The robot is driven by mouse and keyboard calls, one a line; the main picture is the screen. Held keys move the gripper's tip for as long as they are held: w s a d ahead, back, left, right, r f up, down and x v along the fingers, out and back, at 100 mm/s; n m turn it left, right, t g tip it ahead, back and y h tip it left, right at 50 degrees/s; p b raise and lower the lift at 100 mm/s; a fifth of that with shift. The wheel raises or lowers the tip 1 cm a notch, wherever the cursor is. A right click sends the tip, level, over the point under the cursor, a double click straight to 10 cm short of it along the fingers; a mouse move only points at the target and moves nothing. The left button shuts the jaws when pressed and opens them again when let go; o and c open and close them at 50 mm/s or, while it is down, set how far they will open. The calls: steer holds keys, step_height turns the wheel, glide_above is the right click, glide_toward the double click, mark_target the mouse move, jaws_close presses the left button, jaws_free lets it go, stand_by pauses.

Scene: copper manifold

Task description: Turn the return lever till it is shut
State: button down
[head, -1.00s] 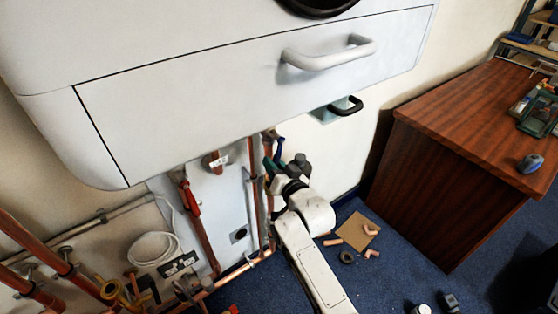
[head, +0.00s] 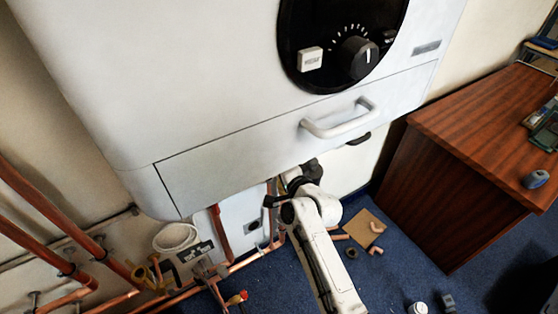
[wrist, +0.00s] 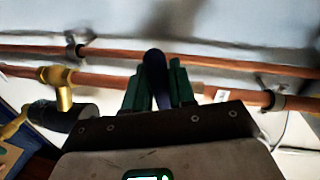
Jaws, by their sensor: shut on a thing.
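The return lever (wrist: 154,65) shows in the wrist view as a dark blue handle, pointing away from me between the fingers. My gripper (wrist: 157,88) has green fingers, one on each side of the lever, and is shut on it. The lever lies across a copper pipe (wrist: 110,80); its valve body is hidden behind the fingers, so its exact angle to the pipe is hard to tell. In the head view the white boiler casing hides the lever and my fingertips; only my wrist and arm show below its lower edge.
The boiler's drawer front with a white handle (head: 340,120) overhangs my arm. A brass fitting (wrist: 62,88) and pipe clips sit along the pipes. Below left are several copper pipes (head: 40,215). A wooden desk (head: 470,170) stands right; blue carpet lies between.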

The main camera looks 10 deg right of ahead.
steer(key=shift+r+m+y+p, duration=0.3)
steer(key=shift+r+m+p, duration=0.5)
steer(key=shift+m, duration=0.4)
steer(key=shift+r, duration=0.15)
steer(key=c, duration=1.1)
jaws_free()
steer(key=v, duration=1)
steer(key=shift+s+d+r, duration=0.15)
steer(key=shift+s+d, duration=0.05)
steer(key=shift+s, duration=0.15)
